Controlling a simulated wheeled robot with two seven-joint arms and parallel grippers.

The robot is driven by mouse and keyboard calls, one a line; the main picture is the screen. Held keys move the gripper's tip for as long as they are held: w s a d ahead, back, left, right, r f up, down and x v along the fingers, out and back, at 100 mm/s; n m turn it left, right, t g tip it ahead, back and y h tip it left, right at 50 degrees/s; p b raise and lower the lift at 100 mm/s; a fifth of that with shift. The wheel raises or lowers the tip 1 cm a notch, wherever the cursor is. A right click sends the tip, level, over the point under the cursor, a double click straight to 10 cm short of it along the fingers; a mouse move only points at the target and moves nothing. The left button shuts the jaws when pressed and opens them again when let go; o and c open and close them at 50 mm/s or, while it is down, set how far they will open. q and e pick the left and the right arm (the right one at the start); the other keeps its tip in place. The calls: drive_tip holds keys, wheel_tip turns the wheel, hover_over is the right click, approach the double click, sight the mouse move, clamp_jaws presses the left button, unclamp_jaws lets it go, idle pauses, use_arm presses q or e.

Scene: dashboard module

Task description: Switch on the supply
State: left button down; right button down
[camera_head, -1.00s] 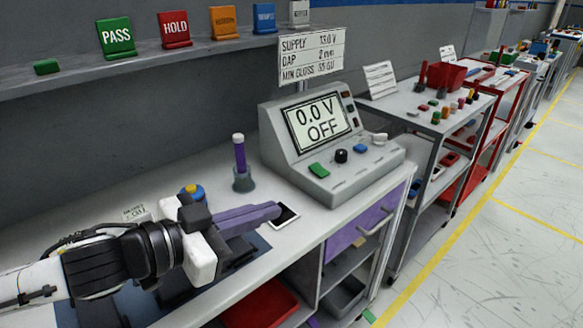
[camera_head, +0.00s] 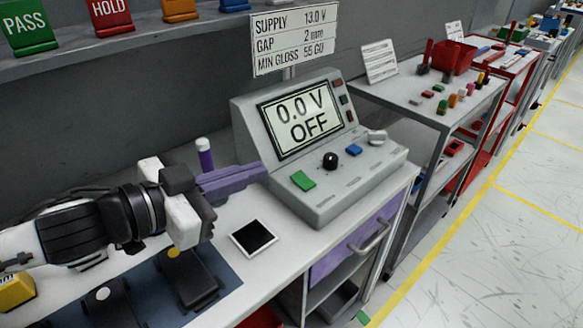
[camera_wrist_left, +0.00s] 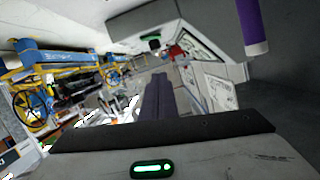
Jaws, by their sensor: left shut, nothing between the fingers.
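The supply is a grey sloped console (camera_head: 345,185) on the bench. Its screen (camera_head: 299,118) reads "0.0 V OFF". On its front ledge are a green button (camera_head: 303,181), a black knob (camera_head: 330,160), a blue button (camera_head: 354,150) and a pale grey knob or switch (camera_head: 377,137). My left gripper (camera_head: 262,173) has long purple fingers, shut and empty. Their tips are close to the console's left side, left of the green button; I cannot tell if they touch. The fingers also show in the left wrist view (camera_wrist_left: 160,98). My right gripper is out of view.
A sign (camera_head: 295,38) above the console reads supply 13.0 V. A small black-faced plate (camera_head: 253,238) lies in front of the console. A shelf with coloured tags (camera_head: 110,14) runs along the wall.

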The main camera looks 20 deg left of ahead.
use_arm(q)
drive_tip(key=p, duration=0.2)
hover_over(289, 188)
drive_tip(key=shift+s+d+f, duration=0.1)
drive_tip(key=shift+d+f, duration=0.15)
drive_tip(key=shift+f, duration=0.3)
drive_tip(key=shift+s+d+f, duration=0.1)
drive_tip(key=shift+d+f, duration=0.1)
drive_tip(key=shift+f, duration=0.35)
drive_tip(key=f, duration=0.3)
drive_tip(key=shift+w+a, duration=0.1)
drive_tip(key=shift+a, duration=0.15)
drive_tip(key=shift+a+f+b, duration=0.15)
drive_tip(key=shift+f+b, duration=0.15)
drive_tip(key=shift+f, duration=0.35)
